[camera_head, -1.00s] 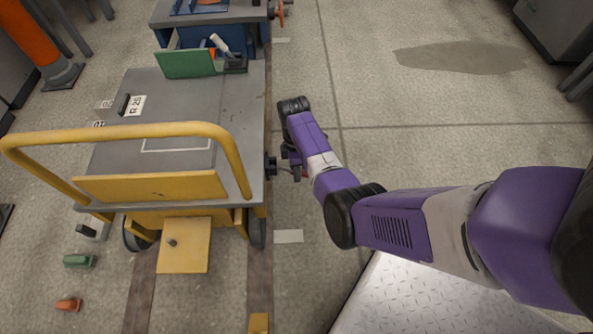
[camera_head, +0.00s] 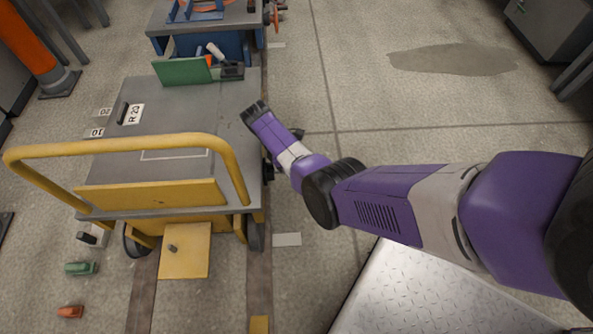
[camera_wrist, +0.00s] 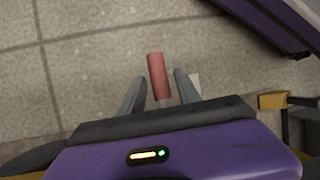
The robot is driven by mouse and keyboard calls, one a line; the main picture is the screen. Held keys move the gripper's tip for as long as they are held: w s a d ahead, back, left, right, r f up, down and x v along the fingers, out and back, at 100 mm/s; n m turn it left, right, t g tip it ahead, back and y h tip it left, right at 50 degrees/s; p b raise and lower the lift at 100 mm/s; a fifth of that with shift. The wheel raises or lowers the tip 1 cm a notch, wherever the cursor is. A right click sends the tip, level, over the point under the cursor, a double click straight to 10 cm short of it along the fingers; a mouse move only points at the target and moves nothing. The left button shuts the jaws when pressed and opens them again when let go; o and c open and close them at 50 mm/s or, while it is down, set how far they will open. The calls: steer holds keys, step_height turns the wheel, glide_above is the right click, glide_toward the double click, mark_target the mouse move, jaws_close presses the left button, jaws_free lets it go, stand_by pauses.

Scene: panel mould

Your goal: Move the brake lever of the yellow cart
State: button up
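The yellow cart (camera_head: 180,197) has a grey deck and a yellow tubular handrail. It stands left of centre in the head view, with my wrist over its right edge. In the wrist view a red grip on a thin grey stem, which looks like the brake lever (camera_wrist: 158,76), stands between the fingers of my gripper (camera_wrist: 159,88). The fingers are open, one on each side of the red grip, with a visible gap on both sides. In the head view my own arm hides the lever and most of the gripper.
A blue cart (camera_head: 205,45) stands behind the yellow cart. A green plate (camera_head: 182,69) stands at the deck's far end. A green block (camera_head: 80,268) and an orange block (camera_head: 70,311) lie on the floor at left. The floor right of the cart is open.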

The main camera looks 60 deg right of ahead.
stand_by(0.3)
steer(key=d+p+v, duration=0.1)
steer(key=p+v, duration=0.2)
steer(key=v, duration=0.4)
steer(key=shift+w+a+r, duration=0.15)
steer(key=shift+a+r, duration=0.15)
steer(key=shift+a, duration=0.25)
steer(key=shift+c, duration=0.4)
